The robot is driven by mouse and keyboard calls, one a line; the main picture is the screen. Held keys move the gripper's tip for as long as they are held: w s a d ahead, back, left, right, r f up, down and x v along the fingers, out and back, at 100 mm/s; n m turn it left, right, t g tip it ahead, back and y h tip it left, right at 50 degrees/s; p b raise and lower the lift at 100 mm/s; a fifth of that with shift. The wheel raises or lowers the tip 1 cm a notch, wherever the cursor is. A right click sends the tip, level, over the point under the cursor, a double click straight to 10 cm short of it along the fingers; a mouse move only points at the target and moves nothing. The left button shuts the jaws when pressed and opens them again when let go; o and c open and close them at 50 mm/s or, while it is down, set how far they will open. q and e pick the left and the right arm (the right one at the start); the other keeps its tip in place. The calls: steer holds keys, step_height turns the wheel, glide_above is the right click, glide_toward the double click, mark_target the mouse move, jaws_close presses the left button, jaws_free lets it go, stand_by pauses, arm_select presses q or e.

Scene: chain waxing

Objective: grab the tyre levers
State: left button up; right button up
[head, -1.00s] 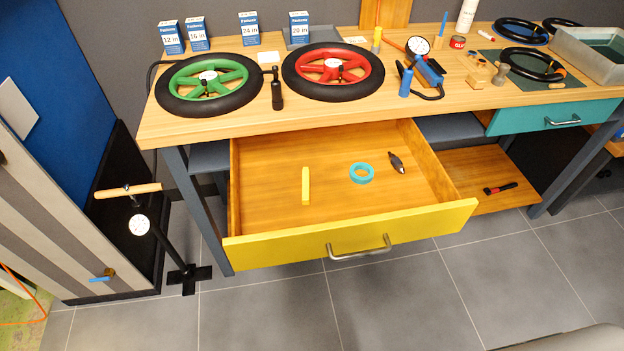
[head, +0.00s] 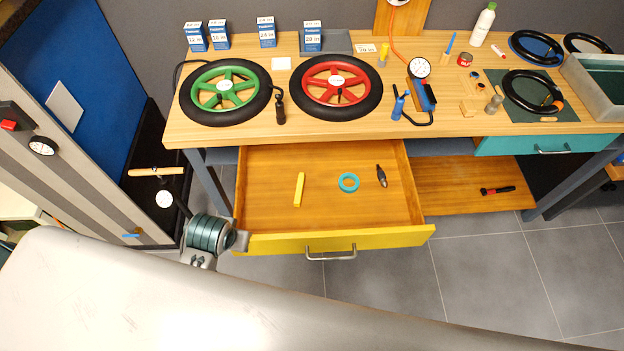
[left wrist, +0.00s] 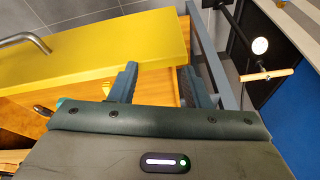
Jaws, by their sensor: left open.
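A slim yellow bar, which looks like the tyre levers (head: 298,189), lies in the left part of the open drawer (head: 330,218) in the head view. My left gripper (left wrist: 160,84) is open, with nothing visible between its two dark fingers. In the left wrist view it is close to the yellow drawer front (left wrist: 110,52), near its end. In the head view my left arm crosses the foreground, with its wrist by the drawer's front left corner, apart from the yellow bar. My right gripper is not in view.
A teal tape ring (head: 348,182) and a dark small tool (head: 381,176) lie in the drawer, right of the bar. The drawer front carries a metal handle (head: 331,254). The workbench above holds a green wheel (head: 225,90) and a red wheel (head: 335,86). A floor pump (head: 157,172) stands left.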

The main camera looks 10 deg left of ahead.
arm_select(q)
steer(key=w+d+f+n, duration=0.1)
steer(key=w+d, duration=0.5)
steer(key=w, duration=0.6)
steer(key=p, duration=0.1)
glide_toward(299, 188)
steer(key=f, duration=0.2)
steer(key=shift+w+a+f+t+h, duration=0.2)
steer(key=shift+a+f+t+h, duration=0.1)
steer(key=shift+t, duration=0.1)
steer(key=shift+w+f, duration=0.3)
steer(key=shift+f, duration=0.4)
steer(key=b+x, duration=0.4)
steer(key=b, duration=0.1)
steer(key=shift+f, duration=0.15)
steer(key=shift+w+f+b, duration=0.1)
steer(key=shift+f+b, duration=0.1)
steer(key=shift+b, duration=0.15)
steer(key=shift+r, duration=0.1)
